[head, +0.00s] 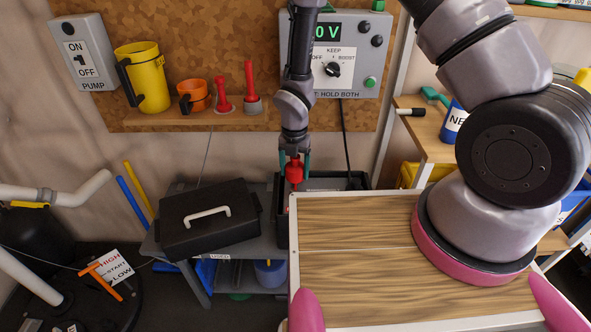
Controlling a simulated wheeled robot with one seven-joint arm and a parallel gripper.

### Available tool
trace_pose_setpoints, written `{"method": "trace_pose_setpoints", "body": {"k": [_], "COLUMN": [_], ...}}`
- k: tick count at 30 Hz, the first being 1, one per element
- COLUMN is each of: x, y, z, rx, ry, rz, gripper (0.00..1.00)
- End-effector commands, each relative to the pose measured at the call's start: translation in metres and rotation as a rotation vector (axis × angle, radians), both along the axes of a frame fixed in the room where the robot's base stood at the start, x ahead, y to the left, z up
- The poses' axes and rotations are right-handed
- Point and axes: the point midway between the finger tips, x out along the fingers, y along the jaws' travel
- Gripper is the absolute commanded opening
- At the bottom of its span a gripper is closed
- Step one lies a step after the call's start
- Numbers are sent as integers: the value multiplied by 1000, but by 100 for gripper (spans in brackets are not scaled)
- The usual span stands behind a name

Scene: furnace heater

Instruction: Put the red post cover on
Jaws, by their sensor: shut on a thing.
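My gripper (295,162) points down, its two greenish fingers on either side of a red cover (294,174). It is shut on this cover. The cover is above or at the left part of an open black box (338,183) behind the wooden top. I cannot tell whether the cover touches anything below it. Any post under it is hidden by the cover, and the near part of the box is hidden by the wooden top's edge.
A black lid with a pale handle (208,215) lies on a grey stand at the left. A shelf (190,121) behind holds a yellow jug (143,77), an orange cup (194,95) and two red-handled tools. A control panel (334,55) hangs close behind my arm.

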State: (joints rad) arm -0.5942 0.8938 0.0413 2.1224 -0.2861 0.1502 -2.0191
Motion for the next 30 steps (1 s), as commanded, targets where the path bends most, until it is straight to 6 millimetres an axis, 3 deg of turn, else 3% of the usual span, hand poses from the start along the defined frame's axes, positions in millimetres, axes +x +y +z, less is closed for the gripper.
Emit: {"method": "trace_pose_setpoints", "body": {"k": [18, 30], "x": [0, 0], "y": [0, 0], "z": [-43, -50], "rx": [0, 0], "ry": [0, 0], "rz": [-1, -3], "gripper": [20, 20]}}
